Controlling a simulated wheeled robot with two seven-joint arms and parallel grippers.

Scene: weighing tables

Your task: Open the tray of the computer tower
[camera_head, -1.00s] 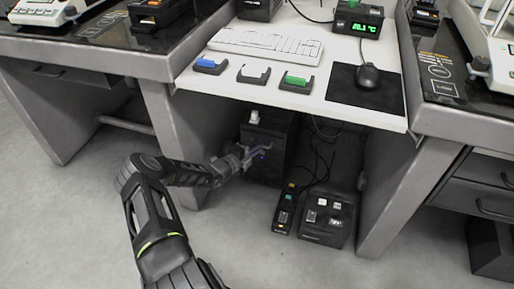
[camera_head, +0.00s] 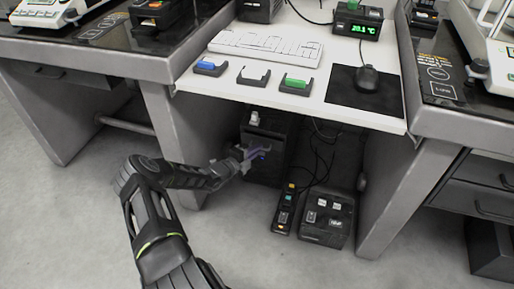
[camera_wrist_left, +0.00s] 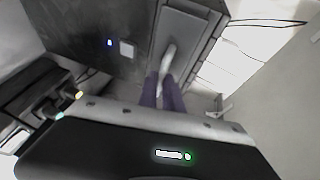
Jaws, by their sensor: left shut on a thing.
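The black computer tower (camera_head: 282,133) stands on the floor under the white desk. In the wrist view its dark body (camera_wrist_left: 85,35) fills the upper left, and a grey panel with a raised rim (camera_wrist_left: 188,38) is at the top. My left gripper (camera_head: 262,150) is in front of the tower. In the left wrist view the gripper's purple-grey fingers (camera_wrist_left: 165,82) are shut on a pale, curved handle-like piece (camera_wrist_left: 168,58) at the grey panel. The gripper hides part of the tower's front, and I cannot tell how far the tray is out. My right gripper is out of view.
A power strip (camera_head: 285,210) and a dark box with white sockets (camera_head: 325,220) stand on the floor right of the tower, with loose cables. Desk legs (camera_head: 172,135) flank the space. The white desk top (camera_head: 335,112) overhangs it. The floor in front is clear.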

